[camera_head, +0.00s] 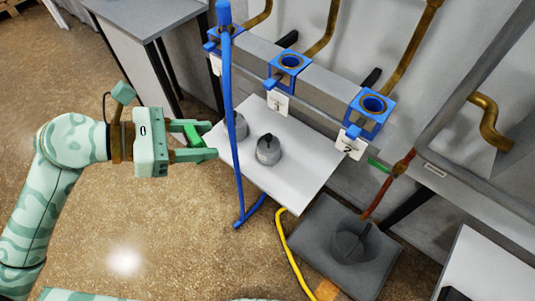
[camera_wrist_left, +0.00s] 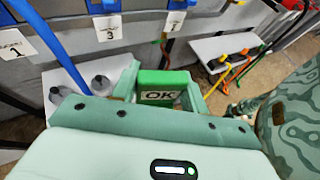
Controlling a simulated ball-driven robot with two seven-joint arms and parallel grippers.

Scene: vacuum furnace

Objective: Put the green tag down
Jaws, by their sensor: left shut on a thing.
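The green tag (camera_head: 193,134) is held between the fingers of my left gripper (camera_head: 207,141), which is shut on it. In the left wrist view the green tag (camera_wrist_left: 160,88) shows a white label reading "OK" and sits between the two fingers. The gripper is left of the white table (camera_head: 290,187), with its fingertips near the table's left edge; in the head view the tag appears above the floor. My right gripper is in neither view.
Two grey lidded pots stand on the table, one in the open (camera_head: 268,150) and one (camera_head: 239,127) partly behind a blue hose (camera_head: 232,130). Blue holders (camera_head: 370,108) with numbered cards line the rail behind. The table's front is clear.

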